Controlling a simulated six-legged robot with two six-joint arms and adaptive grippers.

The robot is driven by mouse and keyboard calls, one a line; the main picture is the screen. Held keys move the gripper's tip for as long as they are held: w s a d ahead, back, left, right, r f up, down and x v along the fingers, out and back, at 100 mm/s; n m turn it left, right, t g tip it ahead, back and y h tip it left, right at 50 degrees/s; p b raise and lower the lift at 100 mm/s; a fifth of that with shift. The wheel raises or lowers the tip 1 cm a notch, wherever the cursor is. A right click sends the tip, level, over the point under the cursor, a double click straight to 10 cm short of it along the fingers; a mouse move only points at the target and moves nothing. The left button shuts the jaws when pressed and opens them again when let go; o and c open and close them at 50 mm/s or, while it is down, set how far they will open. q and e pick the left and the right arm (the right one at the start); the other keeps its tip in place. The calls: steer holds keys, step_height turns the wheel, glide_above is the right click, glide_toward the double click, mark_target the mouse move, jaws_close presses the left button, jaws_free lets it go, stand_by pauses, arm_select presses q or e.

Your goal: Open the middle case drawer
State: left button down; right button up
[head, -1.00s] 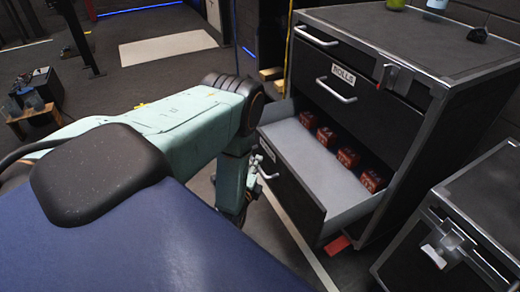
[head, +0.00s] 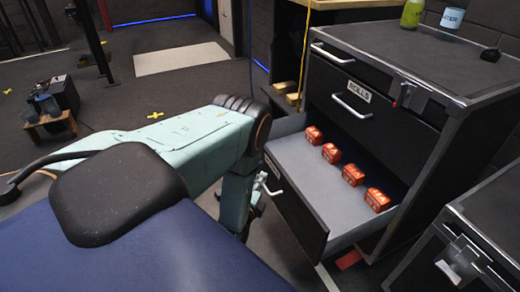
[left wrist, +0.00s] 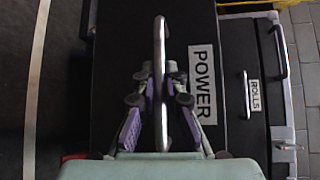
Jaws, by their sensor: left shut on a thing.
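The black case (head: 425,120) stands at the right of the head view. Its lowest drawer (head: 295,215) is pulled well out, and its grey floor shows with several red boxes (head: 353,175) in a row. My left gripper (head: 258,195) is at the front of this drawer, partly hidden by my arm. In the left wrist view my left gripper (left wrist: 158,98) is shut on the drawer's metal handle (left wrist: 160,45), beside a "POWER" label (left wrist: 203,84). The "ROLLS" drawer (head: 370,118) above it and the top drawer are shut. My right gripper is not in view.
A second black case (head: 465,245) stands at the lower right. A low stand (head: 48,125) is at the far left.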

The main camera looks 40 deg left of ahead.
arm_select(q)
steer(key=c, duration=1.4)
jaws_free()
steer(key=shift+s, duration=0.15)
steer(key=v, duration=1.1)
steer(key=shift+s+d, duration=0.2)
steer(key=shift+s, duration=0.15)
